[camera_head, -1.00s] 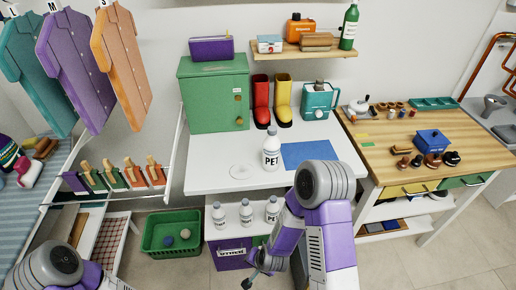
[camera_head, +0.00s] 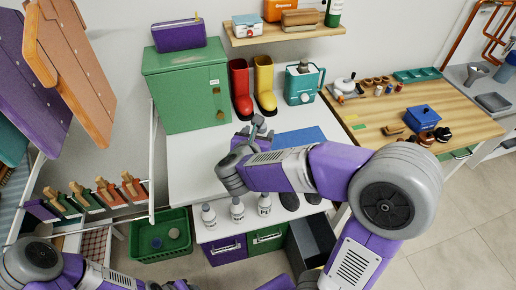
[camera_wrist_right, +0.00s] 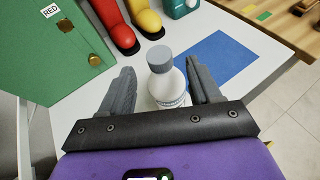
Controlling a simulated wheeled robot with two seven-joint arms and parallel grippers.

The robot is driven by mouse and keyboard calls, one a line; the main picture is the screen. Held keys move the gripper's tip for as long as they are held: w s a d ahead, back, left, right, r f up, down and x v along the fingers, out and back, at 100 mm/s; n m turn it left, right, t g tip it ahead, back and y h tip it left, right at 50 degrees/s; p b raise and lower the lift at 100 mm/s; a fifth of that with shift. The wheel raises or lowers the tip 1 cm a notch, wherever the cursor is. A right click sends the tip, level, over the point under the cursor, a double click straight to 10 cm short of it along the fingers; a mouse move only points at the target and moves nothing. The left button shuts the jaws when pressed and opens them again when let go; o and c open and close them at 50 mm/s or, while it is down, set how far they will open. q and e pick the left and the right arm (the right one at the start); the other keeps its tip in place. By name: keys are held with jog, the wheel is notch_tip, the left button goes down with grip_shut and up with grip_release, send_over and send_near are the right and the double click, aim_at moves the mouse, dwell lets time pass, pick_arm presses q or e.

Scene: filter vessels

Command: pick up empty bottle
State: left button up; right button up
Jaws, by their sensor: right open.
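My right gripper (camera_head: 257,128) is over the white table, with its fingers pointing towards the back. In the right wrist view, my right gripper (camera_wrist_right: 163,82) is open, with one finger on each side of a white bottle (camera_wrist_right: 170,88) with a grey cap. The bottle stands upright on the table; its lower part is hidden by the gripper body, and I see no firm contact. In the head view my right arm and gripper hide this bottle. My left arm shows at the lower left, but its gripper is not visible.
A blue mat (camera_head: 310,136) lies right of the gripper. A green basket (camera_head: 160,255) is on the floor.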

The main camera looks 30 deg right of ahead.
aim_at(263, 126)
jog(key=b+x, duration=0.1)
jog(key=x, duration=0.5)
jog(key=shift+w+d, duration=0.2)
jog(key=shift+d, duration=0.05)
jog(key=shift+r, duration=0.1)
grip_shut()
